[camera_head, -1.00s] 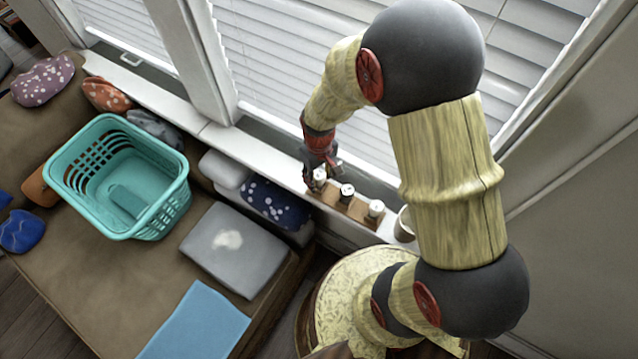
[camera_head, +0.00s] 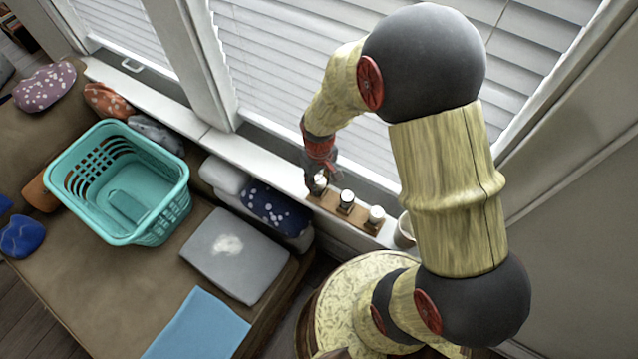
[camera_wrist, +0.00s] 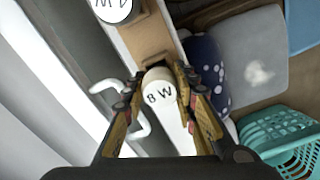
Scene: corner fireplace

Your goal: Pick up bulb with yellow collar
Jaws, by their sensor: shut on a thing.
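A wooden rack (camera_head: 329,203) on the window sill holds a row of bulbs with white tops. My gripper (camera_head: 318,182) is at the leftmost bulb, at the rack's left end. In the wrist view my gripper (camera_wrist: 160,88) has a finger on each side of this bulb (camera_wrist: 159,94), marked "8 W", and is shut on it. Its collar is hidden, so its colour cannot be told. The middle bulb (camera_head: 347,198) and the right bulb (camera_head: 376,214) stand apart from the gripper. The wrist view shows a neighbouring bulb top (camera_wrist: 113,8) marked with "W".
A white cup-like container (camera_head: 404,232) stands right of the rack. Window blinds (camera_head: 280,60) rise close behind the sill. A white hooked piece (camera_wrist: 140,125) lies near the left finger. A teal basket (camera_head: 85,215) and a grey cushion (camera_head: 235,265) are on the sofa to the left.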

